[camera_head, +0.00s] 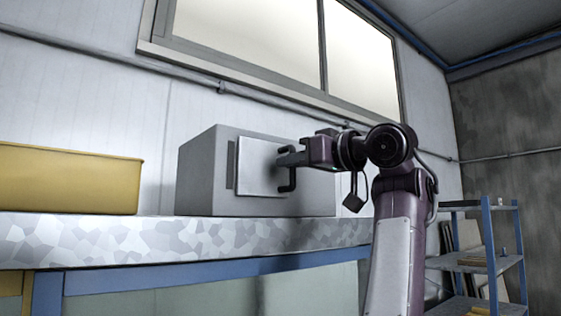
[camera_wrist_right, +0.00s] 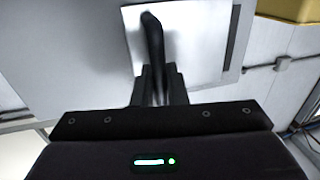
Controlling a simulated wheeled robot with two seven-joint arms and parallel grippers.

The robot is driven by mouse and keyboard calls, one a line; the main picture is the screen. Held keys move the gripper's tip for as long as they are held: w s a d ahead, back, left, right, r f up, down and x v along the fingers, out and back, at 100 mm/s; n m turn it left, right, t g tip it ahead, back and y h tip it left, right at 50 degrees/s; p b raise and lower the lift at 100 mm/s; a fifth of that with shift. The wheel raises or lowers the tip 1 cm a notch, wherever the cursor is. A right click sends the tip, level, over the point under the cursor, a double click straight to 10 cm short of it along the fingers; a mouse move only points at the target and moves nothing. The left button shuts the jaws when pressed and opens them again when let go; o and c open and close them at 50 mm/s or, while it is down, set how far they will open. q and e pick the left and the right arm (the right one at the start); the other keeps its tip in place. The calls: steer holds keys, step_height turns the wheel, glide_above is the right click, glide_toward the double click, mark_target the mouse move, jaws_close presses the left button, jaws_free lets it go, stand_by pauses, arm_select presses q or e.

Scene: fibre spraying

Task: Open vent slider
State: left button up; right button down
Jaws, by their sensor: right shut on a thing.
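A grey box (camera_head: 207,177) stands on the bench, and its front carries a light vent slider plate (camera_head: 258,165) with a dark vertical handle (camera_head: 290,184). My right gripper (camera_head: 288,160) reaches in from the right and is shut on the handle. In the right wrist view the black handle (camera_wrist_right: 152,40) runs between the fingers of my right gripper (camera_wrist_right: 160,85), in front of the pale slider plate (camera_wrist_right: 190,45). A dark strip lies along the plate's left edge in the head view. The fingers hide part of the handle. My left gripper is not in view.
A yellow bin (camera_head: 70,178) stands left of the box on the bench (camera_head: 150,240), which has a mottled grey edge and blue frame. A blue-framed shelf (camera_head: 490,250) stands at the lower right. A window (camera_head: 260,45) is above the box.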

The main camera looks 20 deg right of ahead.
steer(key=w+d, duration=0.1)
steer(key=d, duration=0.2)
steer(key=w+d, duration=0.1)
steer(key=d, duration=0.1)
steer(key=w+d, duration=0.1)
steer(key=d, duration=0.2)
steer(key=shift+w+d+f+p, duration=0.1)
steer(key=shift+d+p, duration=0.25)
steer(key=shift+a, duration=0.25)
steer(key=c, duration=1.5)
jaws_free()
steer(key=shift+c, duration=0.2)
steer(key=b+v, duration=0.5)
steer(key=v, duration=0.2)
steer(key=shift+s+d, duration=0.2)
steer(key=shift+s, duration=0.1)
